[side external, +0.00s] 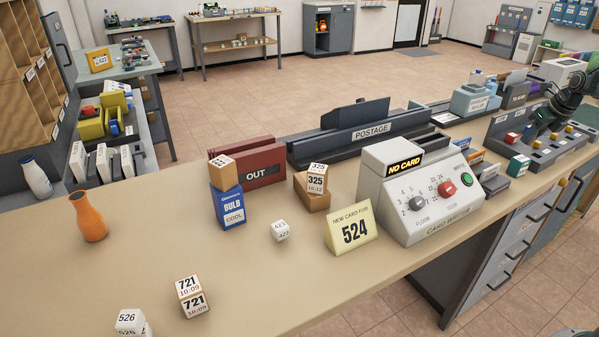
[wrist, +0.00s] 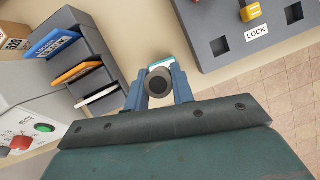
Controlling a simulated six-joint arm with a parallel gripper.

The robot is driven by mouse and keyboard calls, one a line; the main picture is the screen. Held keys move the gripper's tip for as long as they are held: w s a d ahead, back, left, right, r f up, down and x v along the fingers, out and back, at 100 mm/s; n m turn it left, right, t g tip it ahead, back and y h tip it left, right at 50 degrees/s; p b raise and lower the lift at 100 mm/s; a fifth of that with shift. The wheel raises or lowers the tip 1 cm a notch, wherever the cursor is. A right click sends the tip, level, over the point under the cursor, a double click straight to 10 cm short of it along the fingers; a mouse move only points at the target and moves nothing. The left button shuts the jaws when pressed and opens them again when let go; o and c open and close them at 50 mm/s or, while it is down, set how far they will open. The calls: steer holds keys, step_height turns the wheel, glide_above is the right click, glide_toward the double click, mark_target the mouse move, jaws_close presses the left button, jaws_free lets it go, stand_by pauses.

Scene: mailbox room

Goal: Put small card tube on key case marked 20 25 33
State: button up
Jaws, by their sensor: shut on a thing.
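In the wrist view, my gripper (wrist: 158,85) has its blue fingers closed on a dark, round-ended thing (wrist: 157,83), seen end on. It looks like the small card tube, but its length is hidden. A small white and teal box (wrist: 161,64) shows just beyond the fingertips, partly covered by them. A green box with a white face (side external: 518,165) stands on the counter in the side view, left of the lock panel. I cannot read 20 25 33 on any case. In the side view my dark green arm is at the right edge, and its fingertips are unclear.
The grey lock panel (side external: 540,150) with coloured knobs lies at right; it also shows in the wrist view (wrist: 222,48). A dark card rack (wrist: 97,45) stands left of my gripper. The card writer (side external: 415,190) is left of that.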

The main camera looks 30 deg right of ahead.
mark_target(530, 145)
steer(key=shift+f, duration=2.4)
steer(key=shift+f, duration=0.15)
steer(key=o, duration=1)
steer(key=shift+c, duration=0.2)
steer(key=v, duration=1.2)
